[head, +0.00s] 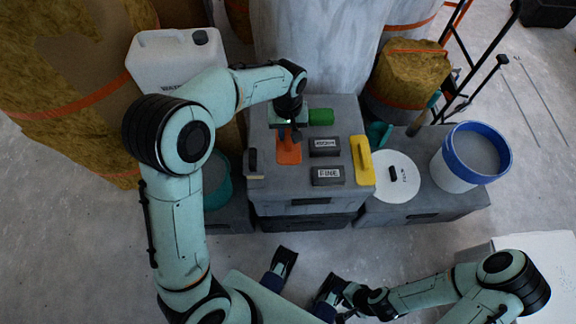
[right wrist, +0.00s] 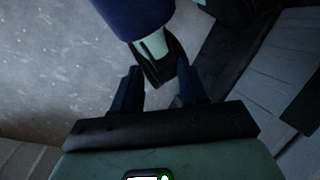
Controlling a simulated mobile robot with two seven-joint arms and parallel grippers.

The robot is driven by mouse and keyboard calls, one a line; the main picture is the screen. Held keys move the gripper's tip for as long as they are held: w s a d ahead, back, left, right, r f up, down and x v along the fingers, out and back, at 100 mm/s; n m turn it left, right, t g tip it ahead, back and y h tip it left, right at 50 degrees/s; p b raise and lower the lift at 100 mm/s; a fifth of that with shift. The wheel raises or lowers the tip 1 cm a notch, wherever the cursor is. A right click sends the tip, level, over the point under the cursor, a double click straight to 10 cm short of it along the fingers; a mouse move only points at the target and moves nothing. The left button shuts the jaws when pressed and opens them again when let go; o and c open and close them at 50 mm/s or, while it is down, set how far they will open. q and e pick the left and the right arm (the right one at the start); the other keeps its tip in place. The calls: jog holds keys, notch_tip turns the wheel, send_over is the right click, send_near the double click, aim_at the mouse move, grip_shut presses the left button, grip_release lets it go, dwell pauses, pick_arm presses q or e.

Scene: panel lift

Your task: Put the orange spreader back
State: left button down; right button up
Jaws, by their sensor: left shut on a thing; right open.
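The orange spreader (head: 289,153) is in the head view, at the left part of the grey toolbox top (head: 300,190). My left gripper (head: 289,134) comes down over its far end and is shut on it, covering that end. I cannot tell whether the spreader touches the box top or hangs just above it. My right gripper (head: 343,301) is low in the head view, away from the box. In the right wrist view its fingers (right wrist: 160,90) are apart with nothing gripped.
On the box are a green item (head: 321,117), two dark labelled blocks (head: 327,176) and a yellow tool (head: 362,160). To the right are a white lid (head: 396,177) and a blue-rimmed bucket (head: 455,170). A white canister (head: 165,58) stands at the back left.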

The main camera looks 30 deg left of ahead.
aim_at(288, 143)
pick_arm(q)
notch_tip(288, 143, down, 18)
jog(key=b, duration=0.3)
jog(key=shift+r, duration=0.1)
pick_arm(e)
jog(key=shift+w+f, duration=0.3)
jog(key=shift+f, duration=0.35)
jog(key=shift+w+f, duration=0.3)
jog(key=shift+f, duration=0.3)
pick_arm(q)
jog(key=c, duration=0.9)
grip_release()
jog(key=shift+f, duration=0.2)
jog(key=shift+c, duration=0.2)
pick_arm(e)
jog(key=shift+f, duration=0.1)
pick_arm(q)
jog(key=shift+r, duration=0.3)
notch_tip(288, 143, up, 12)
jog(key=shift+f+p, duration=0.1)
jog(key=shift+p, duration=1.05)
pick_arm(e)
jog(key=shift+s+r, duration=0.25)
jog(key=shift+r, duration=0.25)
jog(key=shift+s+r, duration=0.2)
jog(key=shift+r, duration=0.3)
